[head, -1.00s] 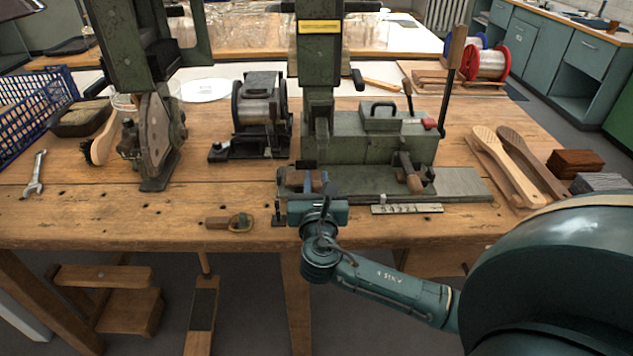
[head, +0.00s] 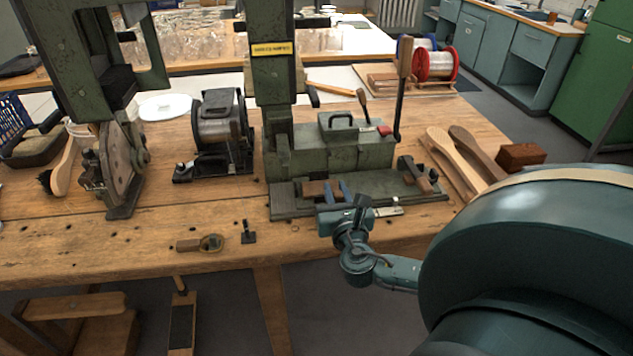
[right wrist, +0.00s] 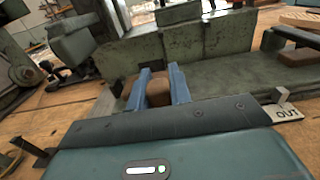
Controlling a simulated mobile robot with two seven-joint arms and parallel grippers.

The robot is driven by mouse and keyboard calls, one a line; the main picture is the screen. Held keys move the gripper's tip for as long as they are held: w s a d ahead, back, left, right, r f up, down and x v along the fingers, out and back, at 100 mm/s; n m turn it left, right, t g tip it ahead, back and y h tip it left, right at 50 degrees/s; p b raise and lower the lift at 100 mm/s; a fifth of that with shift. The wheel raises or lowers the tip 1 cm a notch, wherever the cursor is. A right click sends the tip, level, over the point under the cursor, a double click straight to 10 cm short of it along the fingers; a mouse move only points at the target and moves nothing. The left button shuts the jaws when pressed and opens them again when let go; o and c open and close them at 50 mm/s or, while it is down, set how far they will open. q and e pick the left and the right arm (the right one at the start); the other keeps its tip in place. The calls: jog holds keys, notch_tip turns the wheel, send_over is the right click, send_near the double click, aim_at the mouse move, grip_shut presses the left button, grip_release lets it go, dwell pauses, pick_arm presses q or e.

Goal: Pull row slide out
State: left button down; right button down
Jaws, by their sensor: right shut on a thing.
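My right gripper (head: 330,190) is shut on a brown wooden knob (head: 315,188) at the front of the green machine's base (head: 283,200). In the right wrist view its blue fingers (right wrist: 161,85) stand on both sides of the knob (right wrist: 159,93). The row slide (head: 385,185) lies along the base and carries a wooden-handled clamp (head: 418,175) at its right. A small plate marked OUT (right wrist: 288,113) shows at the right in the right wrist view; in the head view my gripper partly covers it. My left gripper is not in view.
The machine's column (head: 275,110) rises behind the knob. A tall lever (head: 402,90) stands at the back right. Wooden brush backs (head: 455,155) and a brown block (head: 520,157) lie to the right. A leather loop tool (head: 200,243) and a black peg (head: 248,232) sit on the bench at left.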

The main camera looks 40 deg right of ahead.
jog(key=shift+d, duration=0.2)
jog(key=c, duration=1.3)
grip_release()
jog(key=shift+s+d, duration=0.1)
jog(key=shift+s, duration=0.05)
jog(key=shift+s+a, duration=0.35)
jog(key=v, duration=1.2)
jog(key=shift+s, duration=0.1)
